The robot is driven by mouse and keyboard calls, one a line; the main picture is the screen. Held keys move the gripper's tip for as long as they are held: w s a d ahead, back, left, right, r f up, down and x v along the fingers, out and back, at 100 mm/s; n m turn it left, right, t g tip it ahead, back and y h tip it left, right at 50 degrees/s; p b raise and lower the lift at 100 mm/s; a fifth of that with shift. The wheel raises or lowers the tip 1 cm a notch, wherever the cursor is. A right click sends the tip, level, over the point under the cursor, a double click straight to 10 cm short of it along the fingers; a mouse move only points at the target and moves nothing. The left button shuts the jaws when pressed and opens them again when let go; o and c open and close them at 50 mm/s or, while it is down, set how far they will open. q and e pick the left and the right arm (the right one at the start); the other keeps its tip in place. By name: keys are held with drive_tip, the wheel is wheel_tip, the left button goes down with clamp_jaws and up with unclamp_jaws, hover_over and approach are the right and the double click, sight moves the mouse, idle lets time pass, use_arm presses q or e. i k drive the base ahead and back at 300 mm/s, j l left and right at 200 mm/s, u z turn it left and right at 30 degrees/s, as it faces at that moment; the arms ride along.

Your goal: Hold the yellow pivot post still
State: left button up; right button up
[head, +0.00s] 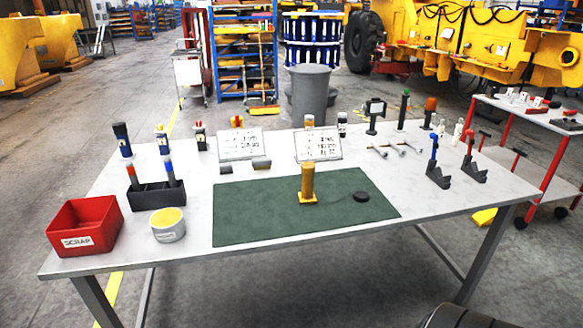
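The yellow pivot post (307,180) stands upright on a square yellow base on the green mat (250,212), near the middle of the table. Nothing touches the post, and its full height shows. A small dark round puck (361,197) lies on the mat to the right of the post, apart from it. Neither of my grippers shows in the head view.
On the white table (195,242), a red scrap bin (82,228), a tub with a yellow top (167,225) and a black holder (155,195) stand left of the mat. Two sign boards (240,144) stand behind it. Black stands (437,176) are at right. The front strip is clear.

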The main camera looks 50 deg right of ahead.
sight(306, 196)
drive_tip(key=z, duration=1.6)
